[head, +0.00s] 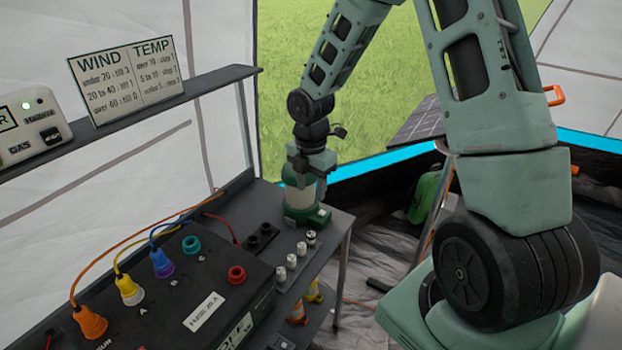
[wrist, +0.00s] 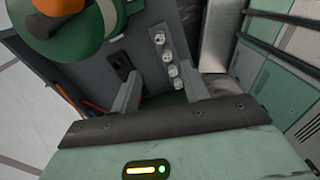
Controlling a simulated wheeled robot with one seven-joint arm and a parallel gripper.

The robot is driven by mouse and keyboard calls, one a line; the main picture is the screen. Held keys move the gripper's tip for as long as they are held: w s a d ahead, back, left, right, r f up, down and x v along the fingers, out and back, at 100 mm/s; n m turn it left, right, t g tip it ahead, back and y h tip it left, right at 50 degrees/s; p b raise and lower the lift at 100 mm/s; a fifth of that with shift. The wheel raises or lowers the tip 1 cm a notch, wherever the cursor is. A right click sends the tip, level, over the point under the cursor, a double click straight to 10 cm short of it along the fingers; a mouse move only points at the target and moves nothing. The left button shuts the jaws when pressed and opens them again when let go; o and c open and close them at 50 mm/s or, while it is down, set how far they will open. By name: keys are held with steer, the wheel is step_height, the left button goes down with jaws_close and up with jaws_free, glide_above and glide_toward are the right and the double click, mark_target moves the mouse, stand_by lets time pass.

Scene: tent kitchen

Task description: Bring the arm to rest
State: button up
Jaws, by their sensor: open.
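My arm (head: 345,45) reaches from the right over the far end of the bench. My gripper (head: 312,168) points down there, close to a green-based lantern-like object (head: 306,214) with a pale body. In the wrist view my gripper (wrist: 160,84) is open, with nothing between its fingers. The green object (wrist: 72,45), with an orange part, lies beyond the fingers at upper left. In the head view my gripper overlaps its top, and I cannot tell whether they touch.
A dark panel box (head: 180,290) with coloured plugs and cables fills the near bench. Several silvery knobs (head: 292,262) stand in a row beside it. A shelf (head: 130,120) carries a WIND/TEMP sign (head: 126,80) and a white gas unit (head: 32,126). Orange-yellow plugs (head: 298,312) sit lower down.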

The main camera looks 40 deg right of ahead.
steer(key=shift+r, duration=0.9)
steer(key=s+a+r+m, duration=0.3)
steer(key=s+a, duration=0.2)
steer(key=a, duration=0.3)
steer(key=s+a+r+m, duration=0.3)
steer(key=s+a+r, duration=0.1)
steer(key=a, duration=0.5)
steer(key=s+a+r+m, duration=0.1)
steer(key=s+a+m, duration=0.2)
steer(key=s, duration=0.4)
steer(key=s+a+r+m, duration=0.2)
steer(key=s+a+m, duration=0.1)
steer(key=s, duration=0.5)
steer(key=shift+s+a+r+m+y, duration=0.15)
steer(key=shift+a+m+y, duration=0.15)
steer(key=shift+a, duration=0.4)
